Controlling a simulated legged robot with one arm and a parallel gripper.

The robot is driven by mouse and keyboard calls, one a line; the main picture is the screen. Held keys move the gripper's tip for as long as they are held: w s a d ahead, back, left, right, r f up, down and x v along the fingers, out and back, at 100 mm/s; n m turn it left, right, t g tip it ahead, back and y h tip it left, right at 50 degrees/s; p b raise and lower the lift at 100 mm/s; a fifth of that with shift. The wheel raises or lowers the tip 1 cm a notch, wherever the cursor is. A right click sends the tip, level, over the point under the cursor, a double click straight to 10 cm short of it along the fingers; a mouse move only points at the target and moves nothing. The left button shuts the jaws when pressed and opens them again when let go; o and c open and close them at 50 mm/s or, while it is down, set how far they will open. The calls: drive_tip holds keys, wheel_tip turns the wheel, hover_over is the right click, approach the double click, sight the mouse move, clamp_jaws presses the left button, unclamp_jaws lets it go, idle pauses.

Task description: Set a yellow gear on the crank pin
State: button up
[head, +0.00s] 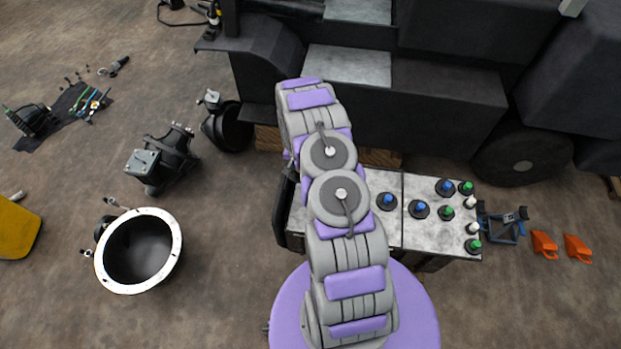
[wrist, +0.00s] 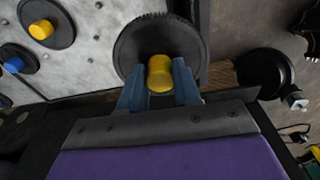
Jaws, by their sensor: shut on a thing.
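My gripper (wrist: 160,80) is shut on the yellow hub of a yellow gear (wrist: 160,50), a dark toothed disc, in the wrist view. One finger is on each side of the hub. The disc covers part of the light grey board (wrist: 105,70) near its edge; I cannot tell whether it touches the board. Another yellow-hubbed gear (wrist: 42,28) and a blue-hubbed gear (wrist: 14,65) sit on the board. Small pegs (wrist: 96,38) stand between them; I cannot tell which is the crank pin. In the head view my arm hides the gripper and the board's left part.
The board (head: 385,235) also carries blue-, green- and white-topped parts at its right end (head: 446,187). The stripped forklift (head: 450,100) stands behind it. A black round housing (head: 140,250) lies on the floor to the left. Orange pieces (head: 543,245) lie right.

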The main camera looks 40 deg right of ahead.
drive_tip(key=s+d+f, duration=0.1)
drive_tip(key=f, duration=0.2)
drive_tip(key=s+f+m, duration=0.1)
drive_tip(key=f, duration=0.2)
drive_tip(key=s+d+f+m+b, duration=0.1)
drive_tip(key=f, duration=0.2)
drive_tip(key=shift+s+d, duration=0.2)
drive_tip(key=shift+d, duration=0.1)
drive_tip(key=shift+f+b, duration=0.8)
drive_tip(key=shift+f, duration=0.85)
drive_tip(key=shift+a+f+b, duration=0.2)
drive_tip(key=shift+f+b, duration=0.25)
drive_tip(key=shift+f, duration=0.4)
drive_tip(key=o, duration=1)
drive_tip(key=shift+s, duration=0.1)
drive_tip(key=shift+o, duration=0.2)
drive_tip(key=r+p, duration=0.1)
drive_tip(key=r, duration=0.4)
drive_tip(key=a+r+p, duration=0.1)
drive_tip(key=r, duration=0.5)
drive_tip(key=s+r+p, duration=0.1)
drive_tip(key=r, duration=0.5)
drive_tip(key=shift+a+r, duration=0.1)
drive_tip(key=shift+a, duration=0.3)
